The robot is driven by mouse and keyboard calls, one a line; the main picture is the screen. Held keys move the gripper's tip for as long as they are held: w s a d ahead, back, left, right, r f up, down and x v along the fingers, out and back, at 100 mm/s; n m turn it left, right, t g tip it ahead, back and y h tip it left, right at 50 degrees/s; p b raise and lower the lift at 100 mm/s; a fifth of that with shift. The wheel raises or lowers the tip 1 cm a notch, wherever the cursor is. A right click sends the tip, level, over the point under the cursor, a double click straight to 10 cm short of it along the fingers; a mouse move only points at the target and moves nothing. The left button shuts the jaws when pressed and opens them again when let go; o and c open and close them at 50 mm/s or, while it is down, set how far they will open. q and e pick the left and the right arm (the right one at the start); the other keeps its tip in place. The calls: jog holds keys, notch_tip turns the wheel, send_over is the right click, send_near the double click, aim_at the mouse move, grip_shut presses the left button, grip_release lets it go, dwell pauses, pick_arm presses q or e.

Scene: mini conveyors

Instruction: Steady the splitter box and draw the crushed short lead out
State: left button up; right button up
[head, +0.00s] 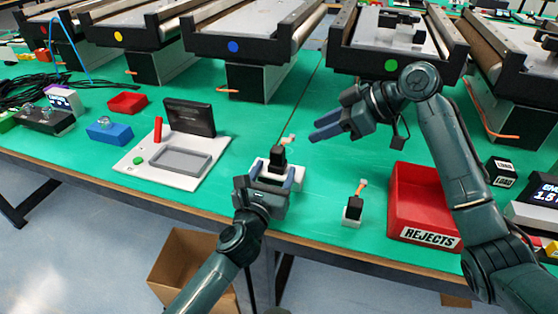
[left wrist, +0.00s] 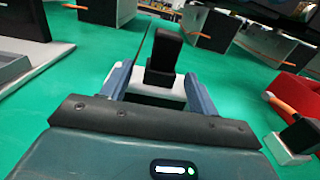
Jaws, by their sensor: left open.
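A white box, which I take to be the splitter box (head: 292,184), sits near the table's front edge; it also shows in the left wrist view (left wrist: 140,86). A black plug (head: 277,156) stands upright in it, with a short pale and orange lead end (head: 290,139) above. My left gripper (head: 272,179) is open, with its blue fingers on either side of the box; I cannot tell if they touch it. My right gripper (head: 326,125) is in the air, up and right of the box, its two fingers apart and empty.
A smaller white block (head: 352,221) with a black plug and orange lead stands to the right, beside the red REJECTS bin (head: 415,182). A white panel (head: 190,178) with a grey tray and black screen lies left. Conveyors (head: 250,48) line the back.

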pick_arm(q)
jog(key=shift+x, duration=2.55)
jog(key=shift+c, duration=0.4)
jog(key=c, duration=1.2)
jog(key=shift+o, duration=0.2)
